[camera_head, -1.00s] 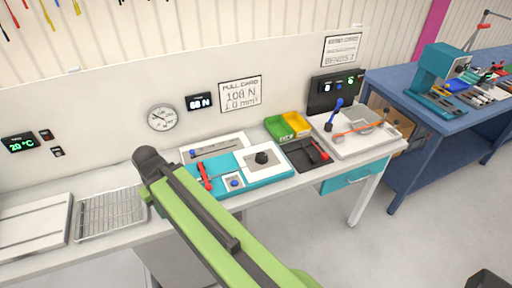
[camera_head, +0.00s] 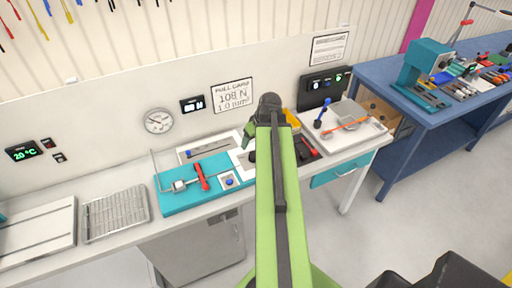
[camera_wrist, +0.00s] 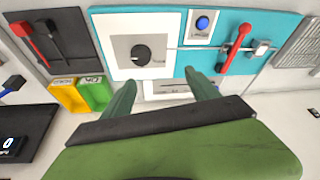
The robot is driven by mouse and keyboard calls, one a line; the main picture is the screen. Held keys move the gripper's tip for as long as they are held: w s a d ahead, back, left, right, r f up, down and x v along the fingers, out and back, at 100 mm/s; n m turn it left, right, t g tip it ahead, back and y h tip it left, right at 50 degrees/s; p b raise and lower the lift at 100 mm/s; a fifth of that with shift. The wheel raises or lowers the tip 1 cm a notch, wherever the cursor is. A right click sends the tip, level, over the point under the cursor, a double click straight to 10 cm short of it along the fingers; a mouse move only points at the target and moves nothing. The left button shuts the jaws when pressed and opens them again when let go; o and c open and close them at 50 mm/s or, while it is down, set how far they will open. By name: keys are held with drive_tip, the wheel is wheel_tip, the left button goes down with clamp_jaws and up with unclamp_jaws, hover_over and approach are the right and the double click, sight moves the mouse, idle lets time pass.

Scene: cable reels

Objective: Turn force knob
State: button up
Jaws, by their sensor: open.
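The force knob (camera_wrist: 141,53) is a round black dial on a white plate (camera_wrist: 113,66) of the teal fixture (camera_wrist: 265,22). In the wrist view it lies above and left of the gap between my fingertips, apart from them. In the head view my arm covers much of the plate, and only a dark edge of the knob (camera_head: 252,156) shows beside it. My gripper (camera_wrist: 160,88) is open and empty, its two green fingers spread. The pull card (camera_head: 232,95) on the wall reads 108 N, 1.0 mm².
The fixture also carries a red lever (camera_wrist: 236,48) and a blue button (camera_wrist: 203,23). Yellow (camera_wrist: 68,97) and green (camera_wrist: 95,93) bins stand near the knob, with a dark tray (camera_wrist: 50,37) beyond. A wire rack (camera_head: 115,213) lies at the left of the bench.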

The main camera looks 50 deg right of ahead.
approach(254, 155)
drive_tip(key=b+x, duration=0.9)
drive_tip(key=b, duration=0.7)
drive_tip(key=shift+d, duration=0.15)
drive_tip(key=shift+r, duration=0.1)
drive_tip(key=shift+h, duration=0.3)
drive_tip(key=c, duration=1.4)
